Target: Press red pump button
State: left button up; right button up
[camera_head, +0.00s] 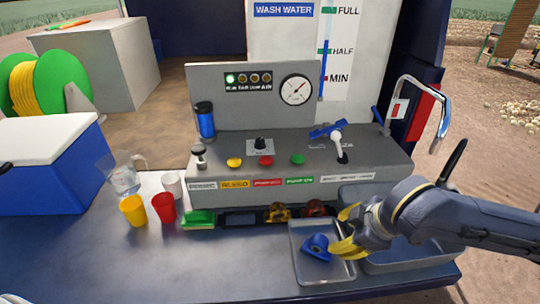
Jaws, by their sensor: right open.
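The red button (266,160) is the middle one of three round buttons on the grey control panel's sloping top. A yellow button (234,162) is to its left and a green button (298,159) to its right. Below the red button, the panel's front edge has a red label (267,182), too small to read surely. My right gripper (347,231) has yellow fingertips spread apart and empty. It is over the metal tray at the right, in front of and to the right of the red button, clear of the panel. My left gripper is not in view.
A black knob (260,144) is just behind the red button; a blue-handled valve (341,140) stands to the right. A blue fitting (318,246) lies in the tray (302,270). Cups, a clear jug (121,176) and a blue cooler (48,175) are left. The front-left counter is clear.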

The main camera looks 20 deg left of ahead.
dwell(0.5)
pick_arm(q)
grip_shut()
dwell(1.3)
